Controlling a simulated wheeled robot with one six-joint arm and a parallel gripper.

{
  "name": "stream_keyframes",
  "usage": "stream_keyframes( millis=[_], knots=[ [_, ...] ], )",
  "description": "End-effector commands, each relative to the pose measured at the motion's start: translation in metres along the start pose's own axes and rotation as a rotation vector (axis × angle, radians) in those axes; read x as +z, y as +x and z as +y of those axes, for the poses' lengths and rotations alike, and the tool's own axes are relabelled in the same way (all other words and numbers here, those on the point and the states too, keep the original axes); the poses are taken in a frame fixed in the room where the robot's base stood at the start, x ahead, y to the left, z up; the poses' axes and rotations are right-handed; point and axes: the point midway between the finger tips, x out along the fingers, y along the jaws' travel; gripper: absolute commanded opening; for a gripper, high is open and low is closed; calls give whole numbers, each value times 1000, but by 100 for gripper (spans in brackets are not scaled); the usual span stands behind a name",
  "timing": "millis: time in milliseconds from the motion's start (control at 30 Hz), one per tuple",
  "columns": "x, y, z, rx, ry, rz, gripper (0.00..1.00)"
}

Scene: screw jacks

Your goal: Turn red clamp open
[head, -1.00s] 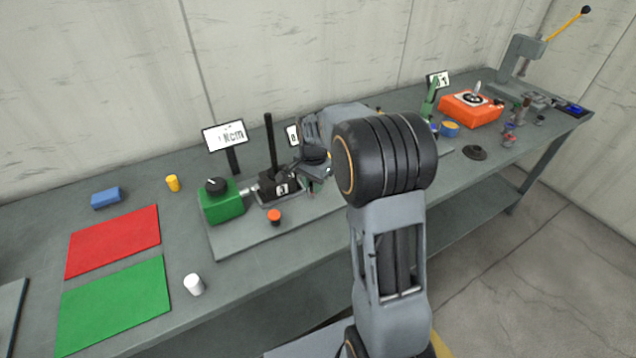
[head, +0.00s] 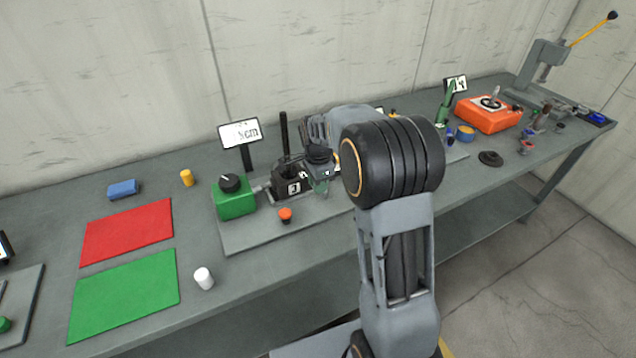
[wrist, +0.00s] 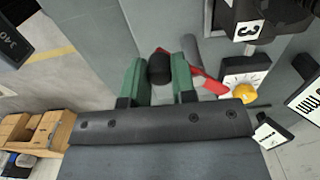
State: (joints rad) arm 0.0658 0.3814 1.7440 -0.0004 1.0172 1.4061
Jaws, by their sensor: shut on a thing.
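The red clamp's lever (wrist: 207,81) shows in the wrist view just right of my right finger. A black round knob (wrist: 160,66) sits between my two green fingers and appears to be the lever's end; the right finger hides the join. My gripper (wrist: 160,76) is shut on this knob. In the head view my gripper (head: 321,186) is beside the black block marked 3 (head: 291,187), on its right. The red lever cannot be made out in the head view, where my arm covers that area.
A green box with a black dial (head: 235,197) and an orange-red button (head: 285,215) stand left of my gripper. In the wrist view, a white-faced panel (wrist: 245,75) and yellow knob (wrist: 244,94) lie close to the lever. The bench front by the white cylinder (head: 203,278) is mostly clear.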

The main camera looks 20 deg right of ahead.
Motion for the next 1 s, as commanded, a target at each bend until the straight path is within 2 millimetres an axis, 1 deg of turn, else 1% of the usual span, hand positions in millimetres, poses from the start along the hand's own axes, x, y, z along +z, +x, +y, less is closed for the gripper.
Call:
stream_keyframes(
  millis=[267,300,500,567,833,933,1000],
  knots=[
    [0,-1,-1,-4,1,0,1],
    [0,-1,-1,-4,1,0,27],
    [0,-1,-1,-3,0,0,46],
    [0,-1,-1,-2,0,0,50],
    [0,-2,-1,-2,0,0,50],
    [0,-11,-1,-5,0,0,50],
    [0,-21,-1,-7,0,1,50]
  ],
)
